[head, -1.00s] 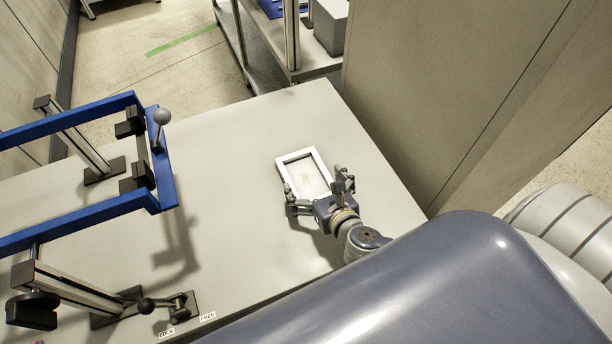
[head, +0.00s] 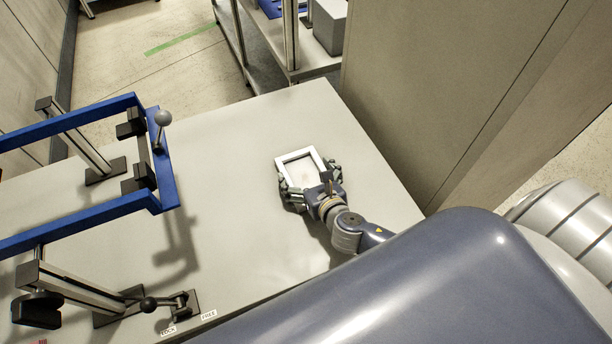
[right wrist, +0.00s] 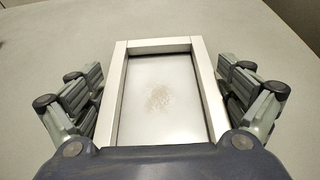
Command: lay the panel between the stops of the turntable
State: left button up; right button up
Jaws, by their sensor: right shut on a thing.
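The panel (head: 301,170) is a light plate with a raised white frame, lying on the table. My right gripper (head: 309,184) is shut on the panel, with fingers along its two long sides. In the right wrist view the panel (right wrist: 157,92) sits between the fingers, and a brownish smudge shows on its face. The turntable (head: 160,170) is a blue frame at the left, held on metal posts, with black blocks on its right end bar that may be its stops. Its left part is out of view. My left gripper is not in view.
A ball-tipped lever (head: 150,304) stands by the LOCK and FREE labels at the table's front. A grey ball knob (head: 162,118) rises at the turntable's end. The table (head: 235,200) is bare between turntable and panel. A tall cabinet (head: 440,90) stands close behind the right edge.

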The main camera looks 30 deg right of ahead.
notch_tip(320, 180, up, 10)
jog(key=p, duration=0.1)
notch_tip(320, 180, up, 6)
jog(key=m+h+b, duration=0.3)
send_over(305, 178)
jog(key=s+a, duration=0.2)
jog(key=a, duration=0.2)
jog(key=s+r+m+g+h+b, duration=0.1)
jog(key=s+r+m+h, duration=0.1)
jog(key=s+r, duration=0.2)
jog(key=shift+s+d+r+g+h, duration=0.15)
jog(key=shift+s+d+g+h, duration=0.15)
jog(key=shift+s+d+h, duration=0.15)
